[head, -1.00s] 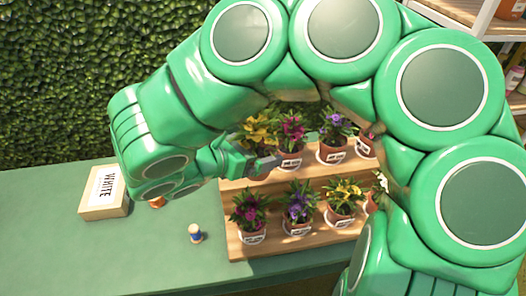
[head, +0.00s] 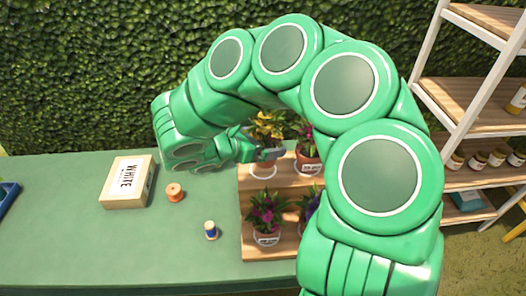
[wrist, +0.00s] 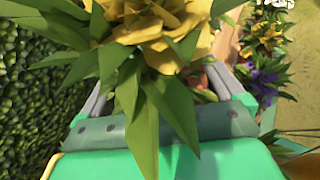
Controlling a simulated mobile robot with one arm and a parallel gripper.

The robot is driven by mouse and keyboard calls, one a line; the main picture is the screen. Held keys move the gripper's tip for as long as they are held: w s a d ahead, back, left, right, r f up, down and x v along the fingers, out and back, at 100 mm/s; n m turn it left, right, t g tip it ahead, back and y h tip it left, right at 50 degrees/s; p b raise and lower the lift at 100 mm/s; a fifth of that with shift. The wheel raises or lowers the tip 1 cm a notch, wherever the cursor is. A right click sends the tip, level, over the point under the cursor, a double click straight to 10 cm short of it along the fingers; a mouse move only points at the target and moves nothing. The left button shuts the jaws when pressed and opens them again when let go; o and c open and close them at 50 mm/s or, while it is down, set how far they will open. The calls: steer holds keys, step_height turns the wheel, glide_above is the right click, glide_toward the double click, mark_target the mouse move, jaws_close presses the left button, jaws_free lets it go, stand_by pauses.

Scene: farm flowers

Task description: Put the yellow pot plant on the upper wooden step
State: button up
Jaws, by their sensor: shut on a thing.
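The yellow pot plant (head: 266,126) is upright at the left end of the upper wooden step (head: 284,170). My gripper (head: 268,153) reaches in from the left and is shut on it at pot height. I cannot tell whether the pot's base touches the step. In the wrist view, its yellow flowers and long green leaves (wrist: 160,35) fill the space between the fingers (wrist: 160,80) and hide most of the pot.
A "WHITE" box (head: 128,182), orange spool (head: 175,192) and blue spool (head: 211,231) sit on the green table. Shelves (head: 470,95) stand at right.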

mark_target(263, 144)
steer(key=shift+w+a+f, duration=0.15)
steer(key=shift+w+f, duration=0.45)
steer(key=shift+f, duration=0.15)
steer(key=shift+w+a+f, duration=0.1)
steer(key=shift+w+f, duration=0.5)
steer(key=shift+f, duration=1.55)
steer(key=shift+f, duration=0.1)
steer(key=o, duration=1)
steer(key=v, duration=1.2)
